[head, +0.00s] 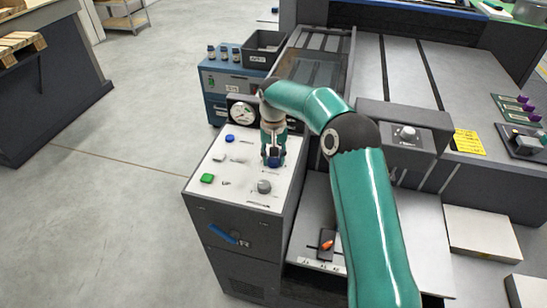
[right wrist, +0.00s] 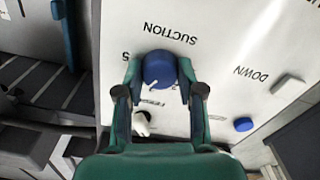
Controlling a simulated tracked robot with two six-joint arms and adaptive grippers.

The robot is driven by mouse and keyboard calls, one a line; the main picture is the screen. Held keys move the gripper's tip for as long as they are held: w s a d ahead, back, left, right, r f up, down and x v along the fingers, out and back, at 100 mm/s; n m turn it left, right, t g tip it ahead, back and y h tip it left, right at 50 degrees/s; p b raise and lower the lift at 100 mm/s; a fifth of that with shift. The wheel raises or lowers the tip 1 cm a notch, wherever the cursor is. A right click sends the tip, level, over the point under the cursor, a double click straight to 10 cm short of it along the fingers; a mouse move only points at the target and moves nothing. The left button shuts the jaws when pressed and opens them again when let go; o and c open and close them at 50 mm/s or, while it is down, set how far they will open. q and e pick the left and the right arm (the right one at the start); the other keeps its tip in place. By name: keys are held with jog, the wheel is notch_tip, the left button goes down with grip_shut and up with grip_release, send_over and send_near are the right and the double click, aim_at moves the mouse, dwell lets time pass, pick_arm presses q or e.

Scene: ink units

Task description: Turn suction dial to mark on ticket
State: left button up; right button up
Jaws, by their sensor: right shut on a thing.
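The blue suction dial (right wrist: 158,68) sits on the white panel (head: 227,180), under the upside-down word SUCTION in the right wrist view. A white pointer line shows on its lower-left part. My right gripper (head: 272,157) reaches down to the panel, its fingers (right wrist: 159,78) shut on opposite sides of the dial. In the head view the dial is mostly hidden by the gripper. The scale numbers around it are partly covered by the fingers. A yellow printed slip (head: 468,142) lies on the machine at the right; its print is too small to read. My left gripper is not in view.
Another knob (head: 406,133) is right of my arm.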

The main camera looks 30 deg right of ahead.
aim_at(274, 158)
jog(key=m, duration=0.6)
jog(key=shift+w+r+b, duration=0.1)
jog(key=shift+b, duration=0.2)
jog(key=m, duration=0.6)
jog(key=shift+d+m, duration=0.1)
jog(key=shift+m, duration=0.3)
jog(key=o, duration=1)
jog(key=shift+o, duration=0.7)
notch_tip(274, 158, up, 12)
